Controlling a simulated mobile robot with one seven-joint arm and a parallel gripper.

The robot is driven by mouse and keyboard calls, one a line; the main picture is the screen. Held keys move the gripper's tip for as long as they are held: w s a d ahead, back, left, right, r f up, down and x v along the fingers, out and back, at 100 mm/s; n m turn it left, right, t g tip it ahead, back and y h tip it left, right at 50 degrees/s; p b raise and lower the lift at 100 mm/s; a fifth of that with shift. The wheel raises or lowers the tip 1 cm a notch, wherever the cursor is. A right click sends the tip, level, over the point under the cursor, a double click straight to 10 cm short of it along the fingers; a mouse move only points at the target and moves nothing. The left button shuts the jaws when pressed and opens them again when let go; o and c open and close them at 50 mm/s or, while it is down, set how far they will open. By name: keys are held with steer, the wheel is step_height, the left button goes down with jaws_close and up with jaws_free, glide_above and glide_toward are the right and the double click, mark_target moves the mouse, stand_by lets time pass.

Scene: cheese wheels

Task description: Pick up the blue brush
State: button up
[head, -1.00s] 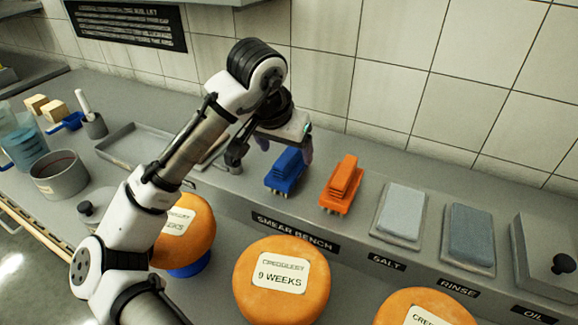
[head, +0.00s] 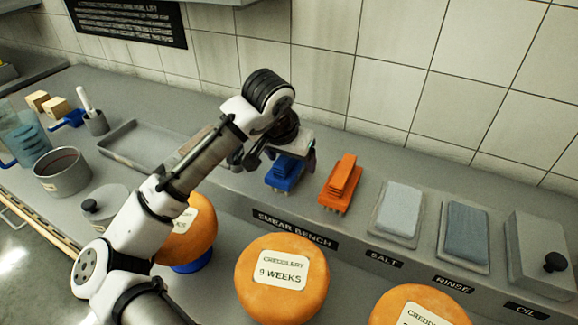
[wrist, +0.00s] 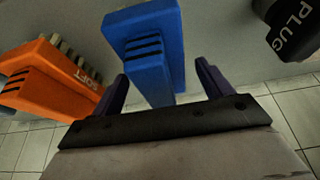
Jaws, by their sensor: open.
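The blue brush (head: 286,173) rests on the grey bench, partly hidden behind my gripper in the head view. In the wrist view the blue brush (wrist: 150,45) lies ahead of and between the two dark fingers, with its handle end close to the palm. My gripper (wrist: 160,85) is open, with a finger on either side of the brush's near end. I cannot tell whether either finger touches it.
An orange brush (head: 341,183) stands just right of the blue one; it also shows in the wrist view (wrist: 48,80). A tiled wall (head: 380,70) rises behind. Cheese wheels (head: 282,279) stand in front. A salt tray (head: 399,210) and a rinse tray (head: 466,234) are further right.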

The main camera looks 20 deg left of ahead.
steer(key=shift+f, duration=0.2)
stand_by(0.3)
steer(key=c, duration=1.2)
steer(key=shift+o, duration=0.2)
steer(key=shift+r, duration=0.15)
step_height(320, 180, up, 20)
steer(key=b, duration=0.2)
steer(key=shift+r, duration=0.15)
steer(key=o, duration=0.5)
steer(key=c, duration=0.3)
